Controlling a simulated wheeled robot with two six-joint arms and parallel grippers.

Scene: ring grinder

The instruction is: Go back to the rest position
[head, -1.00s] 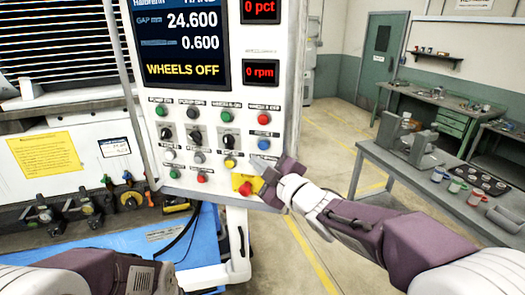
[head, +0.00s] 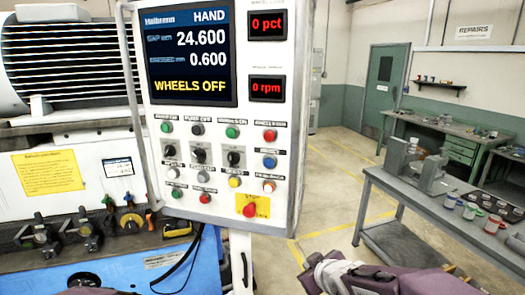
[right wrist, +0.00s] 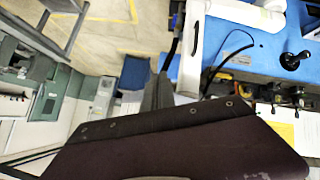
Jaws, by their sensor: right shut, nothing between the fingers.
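My right gripper (head: 306,282) is at the bottom of the head view, right of and below the control panel (head: 146,120). Its fingers are shut and empty, and it is apart from the panel. In the right wrist view the dark fingers (right wrist: 163,92) show small, above my broad purple housing. Only a sliver of my left arm shows at the bottom edge of the head view; the left gripper is out of view. The panel screen (head: 190,50) reads HAND, 24.600, 0.600 and WHEELS OFF.
A red stop button (head: 250,209) sits on a yellow plate low on the panel. The blue machine base (head: 130,272) is at left. A grey bench (head: 425,222) with cups (head: 470,211) stands at right. Open floor (head: 325,185) lies between panel and bench.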

